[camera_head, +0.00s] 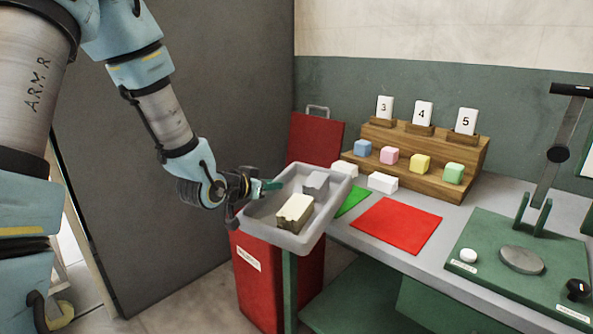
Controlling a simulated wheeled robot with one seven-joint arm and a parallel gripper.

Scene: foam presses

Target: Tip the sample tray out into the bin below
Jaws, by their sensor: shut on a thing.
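The grey sample tray (327,222) is held out past the table's left edge, above the red bin, and looks roughly level. A cream block (295,212) and a grey block (316,183) lie inside it. My gripper (268,186) is shut on the tray at its left side; the exact grip on the rim is hard to make out. The red bin (247,282) stands on the floor below, with a white label on its front and its red lid (315,138) raised behind. The tray hides the bin's opening.
The grey table (455,216) holds a red mat (399,226), a green mat (352,201), white blocks (382,183) and a wooden stepped rack (440,182) with coloured cubes and number cards. A green press (520,261) stands at right. A dark grey panel (180,120) rises behind my arm.

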